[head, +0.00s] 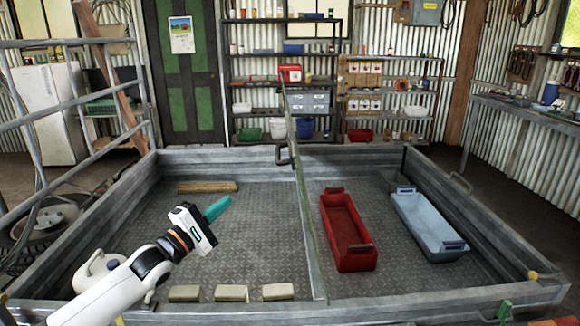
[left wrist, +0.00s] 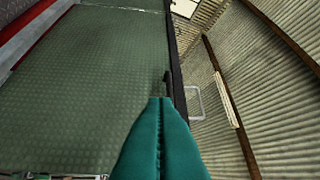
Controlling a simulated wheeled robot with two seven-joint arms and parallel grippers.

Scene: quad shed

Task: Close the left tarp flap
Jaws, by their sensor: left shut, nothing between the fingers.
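In the head view a thin greenish panel, seen almost edge-on, stands up along the middle of the bed; it looks like the left tarp flap (head: 304,215). A dark handle (head: 284,155) sits near its far end. My left gripper (head: 217,208) is shut and empty, with teal fingers, over the left half of the bed, apart from the panel. In the left wrist view a green textured sheet (left wrist: 90,85) with a dark edge, apparently the flap, fills the left side. The shut fingers (left wrist: 160,100) point towards a small dark piece at that edge. My right gripper is not in view.
The bed has low grey walls (head: 225,153). Its right half holds a red tray (head: 347,240) and a grey-blue tray (head: 428,225). Its left half holds a wooden block (head: 207,186), several pale blocks along the front and a white round container (head: 97,268) beside my arm.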

